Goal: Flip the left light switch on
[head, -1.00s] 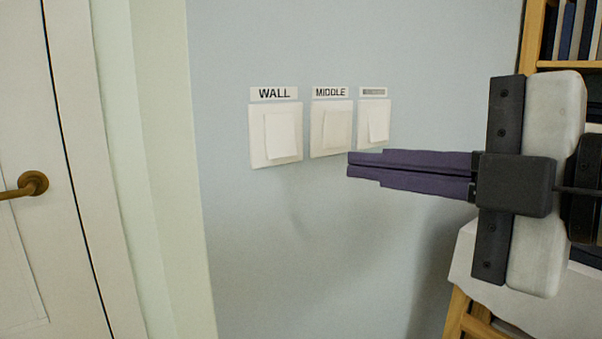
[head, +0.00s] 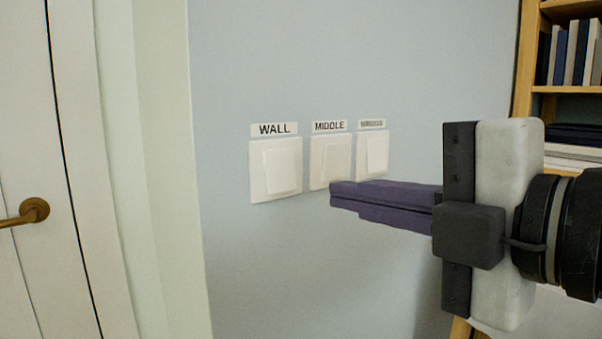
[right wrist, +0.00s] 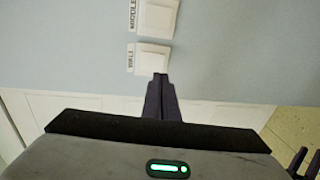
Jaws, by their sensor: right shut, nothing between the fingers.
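The left light switch (head: 276,170) is a white square plate with a rocker, under a label reading WALL. It also shows in the right wrist view (right wrist: 152,57). The middle switch (head: 330,160), labelled MIDDLE, and the right switch (head: 372,154), with a blurred label, are beside it. My right gripper (head: 332,194) is shut and empty. Its purple fingers point left, with the tips just below the middle switch in the head view. In the right wrist view the fingertips (right wrist: 160,76) appear beside the left switch; contact is unclear.
A white door with a brass handle (head: 30,211) stands at the left, with a pale frame beside it. A wooden bookshelf (head: 560,90) with books is at the right. The blue-grey wall (head: 300,270) below the switches is bare.

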